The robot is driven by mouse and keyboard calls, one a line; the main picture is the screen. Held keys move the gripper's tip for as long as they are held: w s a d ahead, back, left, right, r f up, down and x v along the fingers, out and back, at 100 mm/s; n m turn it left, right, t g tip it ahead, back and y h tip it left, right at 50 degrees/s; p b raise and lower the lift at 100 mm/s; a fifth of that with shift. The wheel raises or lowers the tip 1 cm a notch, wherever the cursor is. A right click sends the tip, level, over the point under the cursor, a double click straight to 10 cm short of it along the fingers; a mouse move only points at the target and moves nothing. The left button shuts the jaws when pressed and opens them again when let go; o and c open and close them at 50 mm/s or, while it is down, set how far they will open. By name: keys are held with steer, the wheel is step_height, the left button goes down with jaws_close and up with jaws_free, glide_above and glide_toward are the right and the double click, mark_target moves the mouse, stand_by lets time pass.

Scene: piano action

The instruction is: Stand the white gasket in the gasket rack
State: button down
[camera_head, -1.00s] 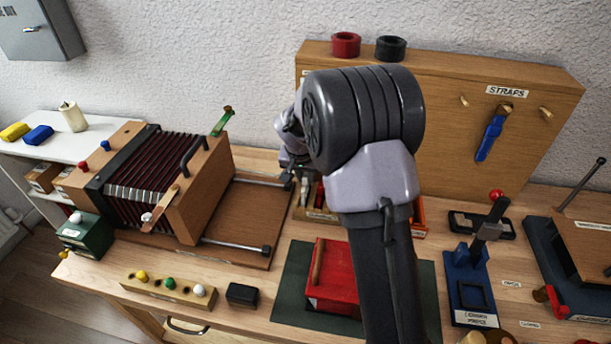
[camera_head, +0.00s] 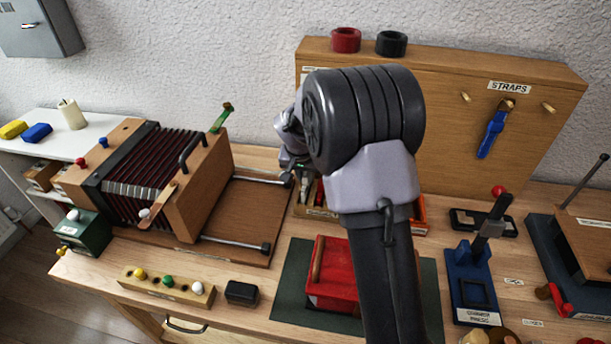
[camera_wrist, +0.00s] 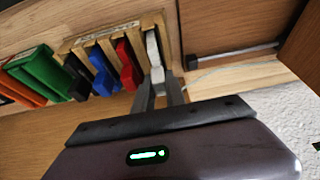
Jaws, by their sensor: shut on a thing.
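In the wrist view my gripper (camera_wrist: 158,93) is shut on the white gasket (camera_wrist: 153,50). The gasket stands upright at the right end of the wooden gasket rack (camera_wrist: 172,22), seemingly in the end slot; whether it is fully seated I cannot tell. A red gasket (camera_wrist: 126,62), a blue gasket (camera_wrist: 100,62) and a dark one stand in the rack to its left. In the head view my arm hides most of the rack (camera_head: 318,212) and my fingertips.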

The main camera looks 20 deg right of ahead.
steer(key=shift+f+b, duration=0.5)
steer(key=c, duration=1.1)
jaws_free()
steer(key=shift+o, duration=0.2)
steer(key=shift+r+p, duration=2.55)
steer(key=shift+r, duration=1.3)
steer(key=shift+f, duration=0.1)
